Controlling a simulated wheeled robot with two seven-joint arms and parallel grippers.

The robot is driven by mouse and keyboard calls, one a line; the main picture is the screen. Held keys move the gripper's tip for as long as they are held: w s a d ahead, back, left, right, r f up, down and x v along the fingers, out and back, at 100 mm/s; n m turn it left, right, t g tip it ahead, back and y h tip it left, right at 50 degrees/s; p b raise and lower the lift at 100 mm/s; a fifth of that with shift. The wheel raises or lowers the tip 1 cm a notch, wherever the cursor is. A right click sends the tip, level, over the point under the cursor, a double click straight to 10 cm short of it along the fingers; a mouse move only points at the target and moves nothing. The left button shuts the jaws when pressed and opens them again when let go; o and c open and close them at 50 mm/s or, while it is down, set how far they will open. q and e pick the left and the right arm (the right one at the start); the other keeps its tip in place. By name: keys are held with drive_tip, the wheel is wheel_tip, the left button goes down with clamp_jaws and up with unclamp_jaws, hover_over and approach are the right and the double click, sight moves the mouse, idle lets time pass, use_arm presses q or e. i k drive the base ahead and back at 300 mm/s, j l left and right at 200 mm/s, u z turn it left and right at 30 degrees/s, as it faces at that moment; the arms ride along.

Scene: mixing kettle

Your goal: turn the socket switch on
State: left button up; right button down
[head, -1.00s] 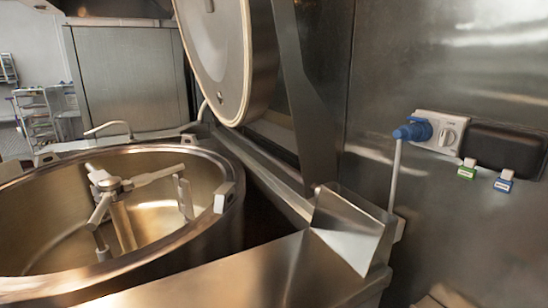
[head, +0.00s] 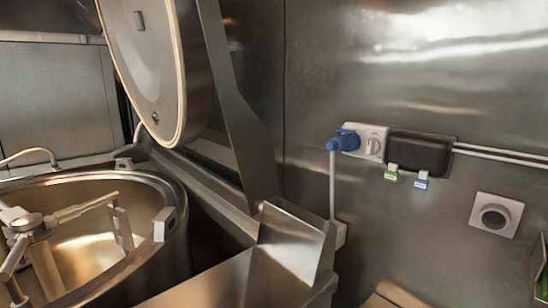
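The socket (head: 364,143) is a light grey box on the steel wall, right of the picture's middle. A blue plug (head: 345,141) sits in its left side, and a pale cable hangs down from it. The socket switch (head: 374,146) is a round knob on the right part of the box. Its setting is too small to tell for sure. Neither of my grippers shows in the head view.
The mixing kettle (head: 168,190) with its raised lid (head: 150,65) stands at the left. A steel ledge (head: 215,290) runs in front of the wall. A black box (head: 420,149), green and blue tags, and a round wall fitting (head: 495,214) are right of the socket.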

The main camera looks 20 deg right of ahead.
sight(372, 146)
drive_tip(key=z, duration=1.45)
